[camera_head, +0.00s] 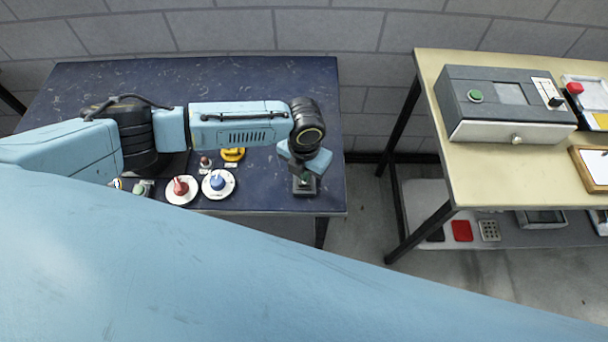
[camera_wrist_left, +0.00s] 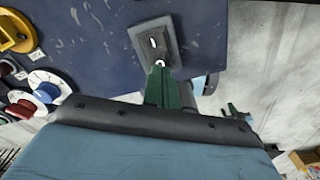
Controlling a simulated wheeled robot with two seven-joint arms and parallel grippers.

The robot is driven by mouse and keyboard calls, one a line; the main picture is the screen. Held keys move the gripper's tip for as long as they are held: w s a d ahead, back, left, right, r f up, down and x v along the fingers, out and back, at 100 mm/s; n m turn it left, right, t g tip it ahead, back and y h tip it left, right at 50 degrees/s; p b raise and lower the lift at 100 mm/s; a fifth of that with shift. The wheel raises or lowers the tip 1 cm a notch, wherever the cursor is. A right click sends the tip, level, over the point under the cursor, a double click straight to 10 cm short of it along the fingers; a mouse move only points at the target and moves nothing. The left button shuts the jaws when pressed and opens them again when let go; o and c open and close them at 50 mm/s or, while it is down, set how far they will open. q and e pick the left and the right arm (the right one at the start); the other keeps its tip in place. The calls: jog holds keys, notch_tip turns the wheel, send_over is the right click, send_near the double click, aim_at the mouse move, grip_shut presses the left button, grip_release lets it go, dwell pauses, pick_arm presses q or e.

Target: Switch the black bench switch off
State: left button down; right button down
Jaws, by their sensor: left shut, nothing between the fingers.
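The black bench switch (camera_head: 305,188) is a small dark block near the right front corner of the dark blue table. In the left wrist view the switch (camera_wrist_left: 154,33) shows a white line mark and, nearer my fingers, a white ring mark. My left gripper (camera_head: 303,177) is shut and empty, pointing down over the switch. In the left wrist view its green fingertips (camera_wrist_left: 159,70) are at the ring-marked end and cover part of it. I cannot tell whether they touch it or how the rocker is tilted.
Left of the switch on the dark blue table (camera_head: 250,80) are a blue knob (camera_head: 217,183), a red knob (camera_head: 181,186) and a yellow piece (camera_head: 233,154). A cream table (camera_head: 455,185) with a grey box (camera_head: 508,105) stands at the right, across a floor gap.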

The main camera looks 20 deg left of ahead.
pick_arm(q)
jog(key=shift+f+b, duration=0.7)
jog(key=shift+f, duration=0.25)
dwell(0.7)
jog(key=shift+r, duration=0.15)
notch_tip(320, 180, up, 7)
jog(key=p, duration=0.7)
dwell(0.4)
